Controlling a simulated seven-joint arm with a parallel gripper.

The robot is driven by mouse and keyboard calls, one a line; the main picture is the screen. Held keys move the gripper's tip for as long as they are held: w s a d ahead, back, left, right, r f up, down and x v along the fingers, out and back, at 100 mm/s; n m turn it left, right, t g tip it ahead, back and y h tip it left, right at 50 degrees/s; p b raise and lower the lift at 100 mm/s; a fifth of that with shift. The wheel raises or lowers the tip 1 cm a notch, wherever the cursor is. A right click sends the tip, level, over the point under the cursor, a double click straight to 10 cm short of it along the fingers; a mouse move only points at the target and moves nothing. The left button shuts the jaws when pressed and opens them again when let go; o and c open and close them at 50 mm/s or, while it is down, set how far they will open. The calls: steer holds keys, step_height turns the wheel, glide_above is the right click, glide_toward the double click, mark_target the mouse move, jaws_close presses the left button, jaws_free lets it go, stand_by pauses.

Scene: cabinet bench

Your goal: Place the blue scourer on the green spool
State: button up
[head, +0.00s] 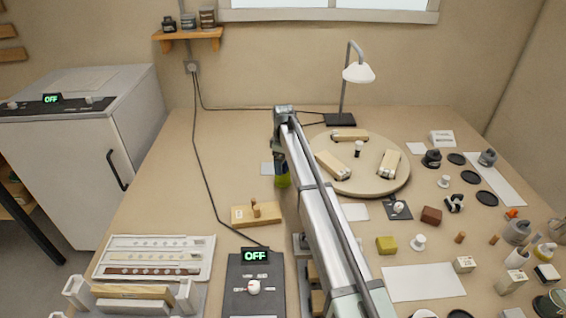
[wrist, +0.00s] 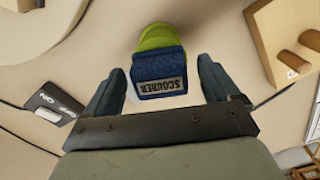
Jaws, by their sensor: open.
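In the wrist view, the blue scourer (wrist: 160,68) with its pale SCOURER label lies between the fingers of my gripper (wrist: 161,68). My gripper is open, with a gap on each side of the scourer. The green spool (wrist: 155,37) shows just beyond the scourer, partly covered by it. In the head view, the green spool (head: 283,182) stands on the bench under my gripper. The blue scourer (head: 281,168) shows directly above it and appears to rest on it. My arm hides part of both, and the exact contact is hard to see.
A wooden block with pegs (head: 256,214) is at the left of my arm. A round turntable (head: 372,179) with wooden pieces is at the right, with a lamp (head: 357,73) behind. Many small items crowd the right side. The bench at the back left is mostly clear, crossed by a cable.

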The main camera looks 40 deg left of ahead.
step_height(320, 180, up, 12)
stand_by(0.6)
